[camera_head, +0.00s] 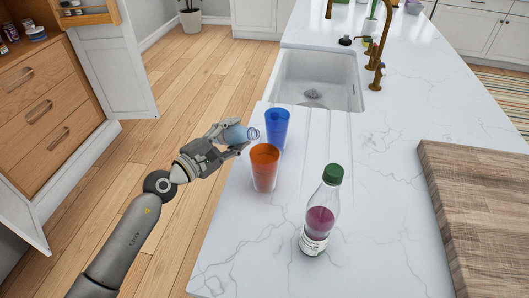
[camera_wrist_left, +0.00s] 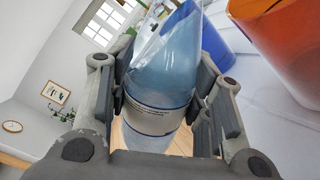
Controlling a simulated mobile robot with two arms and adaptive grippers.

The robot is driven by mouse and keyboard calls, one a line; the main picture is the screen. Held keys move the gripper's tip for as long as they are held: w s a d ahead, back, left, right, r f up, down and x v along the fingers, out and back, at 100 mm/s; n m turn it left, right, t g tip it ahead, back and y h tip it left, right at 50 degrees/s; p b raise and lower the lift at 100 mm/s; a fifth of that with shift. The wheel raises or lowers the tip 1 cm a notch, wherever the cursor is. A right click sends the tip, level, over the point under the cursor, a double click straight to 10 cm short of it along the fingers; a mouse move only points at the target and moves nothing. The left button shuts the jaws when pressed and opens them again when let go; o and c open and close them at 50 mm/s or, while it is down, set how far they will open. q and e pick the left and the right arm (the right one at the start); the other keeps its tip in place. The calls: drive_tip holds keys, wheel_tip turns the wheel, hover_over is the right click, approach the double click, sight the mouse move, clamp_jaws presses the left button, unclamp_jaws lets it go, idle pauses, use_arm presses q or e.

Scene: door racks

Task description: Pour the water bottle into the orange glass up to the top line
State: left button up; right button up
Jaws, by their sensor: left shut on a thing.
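The orange glass (camera_head: 264,168) stands upright on the white counter, close to its left edge; it also shows at the upper right of the left wrist view (camera_wrist_left: 285,45). My left gripper (camera_head: 229,141) is shut on a clear, bluish water bottle (camera_head: 240,134). The bottle (camera_wrist_left: 163,75) is tilted, with its open mouth near the upper left of the orange glass. Its label faces my wrist camera. I cannot tell whether water is flowing out. The glass's line and fill level cannot be made out. My right gripper is not in view.
A blue glass (camera_head: 277,128) stands just behind the orange glass. A bottle with a green cap and dark red liquid (camera_head: 319,212) stands to the front right. A wooden board (camera_head: 490,210) lies at the right, and a sink (camera_head: 316,80) is behind.

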use_arm(q)
drive_tip(key=shift+w+a+r+m, duration=0.1)
drive_tip(key=shift+r+m, duration=0.2)
drive_tip(key=shift+w+a+f+m+b, duration=0.1)
drive_tip(key=shift+m+b, duration=0.5)
drive_tip(key=shift+m, duration=0.2)
idle(0.7)
drive_tip(key=shift+s+d+r+m+p, duration=0.15)
drive_tip(key=shift+r+m, duration=0.2)
drive_tip(key=shift+m, duration=0.1)
drive_tip(key=shift+s+d+r+m+p, duration=0.15)
drive_tip(key=shift+r+m, duration=0.2)
drive_tip(key=shift+m, duration=0.1)
idle(1.0)
drive_tip(key=shift+r+m, duration=0.5)
drive_tip(key=shift+m, duration=0.2)
idle(1.8)
